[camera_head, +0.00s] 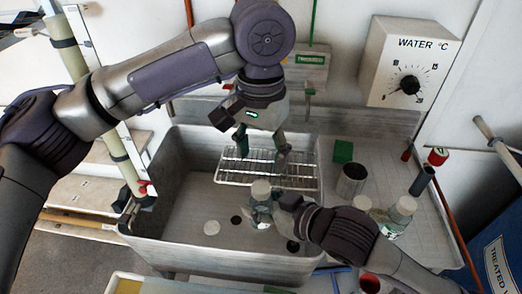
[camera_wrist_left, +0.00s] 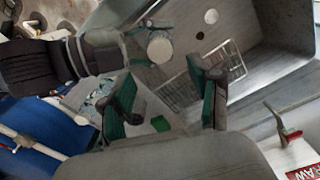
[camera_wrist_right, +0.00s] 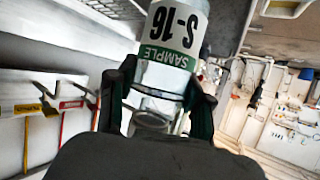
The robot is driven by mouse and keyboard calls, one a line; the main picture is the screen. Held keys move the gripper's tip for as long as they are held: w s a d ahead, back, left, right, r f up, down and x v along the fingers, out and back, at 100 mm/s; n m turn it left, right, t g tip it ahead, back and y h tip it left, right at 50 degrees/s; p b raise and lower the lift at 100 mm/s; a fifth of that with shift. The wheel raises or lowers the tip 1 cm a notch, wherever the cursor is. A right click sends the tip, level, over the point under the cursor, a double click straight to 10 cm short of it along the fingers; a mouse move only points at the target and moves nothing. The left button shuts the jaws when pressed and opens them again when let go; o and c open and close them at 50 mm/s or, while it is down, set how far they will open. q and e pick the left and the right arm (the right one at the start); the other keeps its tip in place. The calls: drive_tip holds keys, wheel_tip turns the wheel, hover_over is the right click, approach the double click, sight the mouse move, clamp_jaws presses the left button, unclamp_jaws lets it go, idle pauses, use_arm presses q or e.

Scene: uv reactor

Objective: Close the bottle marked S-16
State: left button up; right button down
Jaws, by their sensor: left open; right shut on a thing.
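The bottle marked S-16 (camera_wrist_right: 174,28) is clear with a white and green label, and the label reads upside down in the right wrist view. My right gripper (camera_wrist_right: 160,88) is shut on it and holds it over the grey sink. In the head view the bottle (camera_head: 261,190) stands roughly upright with a pale round top; it also shows in the left wrist view (camera_wrist_left: 160,47). I cannot tell whether that top is a seated cap. My left gripper (camera_head: 262,150) is open and empty, above and behind the bottle, fingers pointing down. Its spread fingers show in the left wrist view (camera_wrist_left: 163,76).
A wire rack (camera_head: 235,177) lies in the sink (camera_head: 165,215). A white disc (camera_head: 211,227) lies on the sink floor. A metal cup (camera_head: 352,180), a green block (camera_head: 343,151) and other bottles (camera_head: 403,208) stand at right. A water dial box (camera_head: 405,65) is on the wall.

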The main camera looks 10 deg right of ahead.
sight(261, 186)
use_arm(q)
drive_tip(key=shift+f, duration=4)
clamp_jaws()
drive_tip(key=m, duration=0.8)
drive_tip(key=shift+o, duration=0.6)
unclamp_jaws()
drive_tip(key=shift+r, duration=0.1)
